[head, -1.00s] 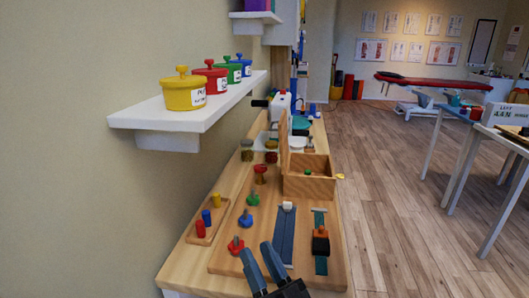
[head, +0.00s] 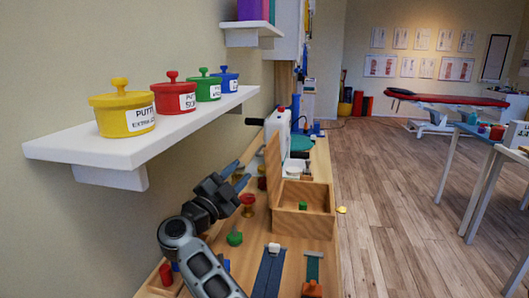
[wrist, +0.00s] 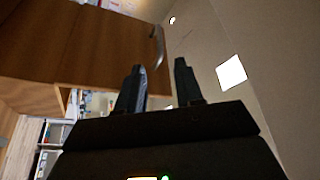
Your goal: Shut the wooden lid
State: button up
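The wooden lid (head: 273,163) stands upright, open, along the left side of the wooden box (head: 304,223) on the bench. A small green object (head: 303,205) shows inside the box. My gripper (head: 241,171) is to the left of the lid, on its outer side, with its fingers apart and empty. In the head view it looks clear of the lid. The wrist view shows my open fingers (wrist: 160,68) below a large brown wooden panel, which may be the lid; I cannot be sure.
A white shelf (head: 70,147) with several coloured putty tubs juts from the wall above my arm. A red funnel-shaped piece (head: 247,200) and a green knob (head: 235,237) stand on the bench near my arm. A white device (head: 278,127) stands behind the lid.

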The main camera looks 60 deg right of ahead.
jog(key=x, duration=0.8)
jog(key=shift+d+p, duration=0.3)
jog(key=shift+p, duration=0.1)
jog(key=shift+w, duration=0.1)
grip_shut()
